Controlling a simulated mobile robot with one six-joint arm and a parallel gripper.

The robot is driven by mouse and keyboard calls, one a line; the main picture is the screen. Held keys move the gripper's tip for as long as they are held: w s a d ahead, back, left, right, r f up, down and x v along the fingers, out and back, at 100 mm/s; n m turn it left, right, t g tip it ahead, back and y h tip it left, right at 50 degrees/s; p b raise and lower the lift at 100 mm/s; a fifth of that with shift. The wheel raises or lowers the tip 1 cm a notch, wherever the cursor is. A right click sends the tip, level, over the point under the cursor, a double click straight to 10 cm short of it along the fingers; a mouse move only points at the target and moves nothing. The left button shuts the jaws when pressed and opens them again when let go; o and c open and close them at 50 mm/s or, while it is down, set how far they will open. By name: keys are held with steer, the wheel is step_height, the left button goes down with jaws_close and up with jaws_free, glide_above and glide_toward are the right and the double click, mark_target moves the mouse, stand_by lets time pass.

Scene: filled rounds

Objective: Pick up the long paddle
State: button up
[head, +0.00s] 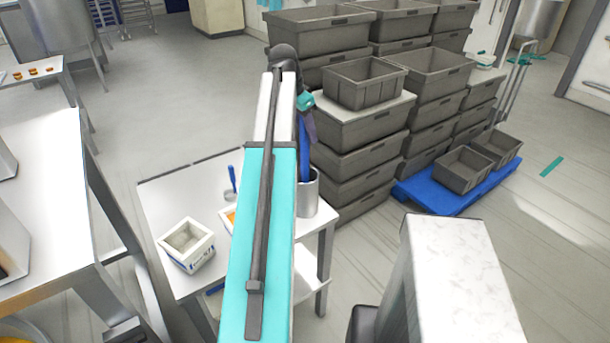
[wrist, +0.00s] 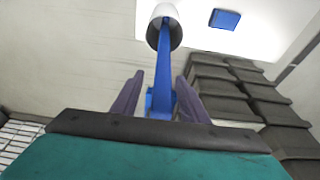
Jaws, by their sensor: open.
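The long blue paddle (head: 304,160) stands in a grey metal pot (head: 308,197) on the small white table. My arm hides part of it in the head view. In the wrist view the paddle's blue shaft (wrist: 165,62) runs out of the pot (wrist: 164,24) and down between my fingers. My gripper (wrist: 160,82) is open, with one dark purple finger on each side of the paddle. Gaps show beside the shaft, though contact lower down is hard to tell. In the head view my gripper (head: 308,118) is above the pot, mostly behind my arm.
A white square tub (head: 170,243) and a short blue utensil (head: 231,183) are on the table (head: 160,204). Another container is partly hidden by my arm. Stacked grey crates (head: 362,134) stand close on the right, beside a blue pallet (head: 432,198). Open floor lies behind the table.

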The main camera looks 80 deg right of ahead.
steer(key=shift+p+x, duration=0.5)
steer(key=shift+x, duration=1)
steer(key=shift+w, duration=0.1)
steer(key=shift+c, duration=0.2)
jaws_close()
